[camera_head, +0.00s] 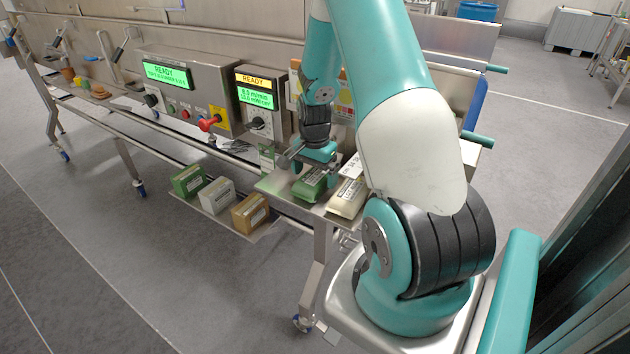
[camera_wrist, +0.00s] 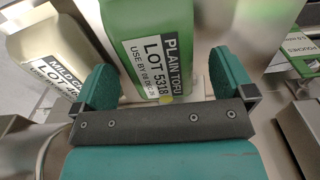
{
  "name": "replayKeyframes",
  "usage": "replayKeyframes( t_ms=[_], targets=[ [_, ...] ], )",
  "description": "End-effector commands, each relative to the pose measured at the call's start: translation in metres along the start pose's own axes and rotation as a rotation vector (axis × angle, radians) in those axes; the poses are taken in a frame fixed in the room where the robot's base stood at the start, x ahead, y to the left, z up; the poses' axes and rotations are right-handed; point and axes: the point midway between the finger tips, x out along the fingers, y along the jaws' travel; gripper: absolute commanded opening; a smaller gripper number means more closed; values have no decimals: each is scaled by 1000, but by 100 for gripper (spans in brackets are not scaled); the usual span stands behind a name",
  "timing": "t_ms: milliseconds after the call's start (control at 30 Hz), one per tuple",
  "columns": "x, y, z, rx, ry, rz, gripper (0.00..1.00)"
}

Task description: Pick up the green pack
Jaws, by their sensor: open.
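The green pack (camera_head: 309,185) lies on a small steel table below my gripper (camera_head: 314,171). In the wrist view the green pack (camera_wrist: 148,22) has a white and black label reading "PLAIN TOFU LOT 5318". My gripper (camera_wrist: 166,84) is open, with one teal finger on each side of the pack's near end. The left finger looks close to the pack; a gap shows beside the right finger. I cannot tell whether either touches. A cream pack (camera_head: 346,198) lies just right of the green one; in the wrist view this cream pack (camera_wrist: 45,42) is at the left.
A green box (camera_head: 188,180), a white box (camera_head: 217,196) and a brown box (camera_head: 250,213) stand on a low shelf. Control boxes (camera_head: 185,92) with green screens stand behind the table.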

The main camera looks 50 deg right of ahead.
Motion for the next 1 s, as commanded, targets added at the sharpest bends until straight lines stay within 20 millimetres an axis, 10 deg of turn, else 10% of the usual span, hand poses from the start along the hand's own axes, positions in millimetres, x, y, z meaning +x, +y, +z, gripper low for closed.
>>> replayKeyframes(
  t_ms=[433, 733, 1000],
  targets=[
    [29, 1, -1, 0, 1, -1, 100],
    [28, 1, -1, 0, 0, 0, 36],
    [26, 1, -1, 0, 2, -2, 33]
  ],
)
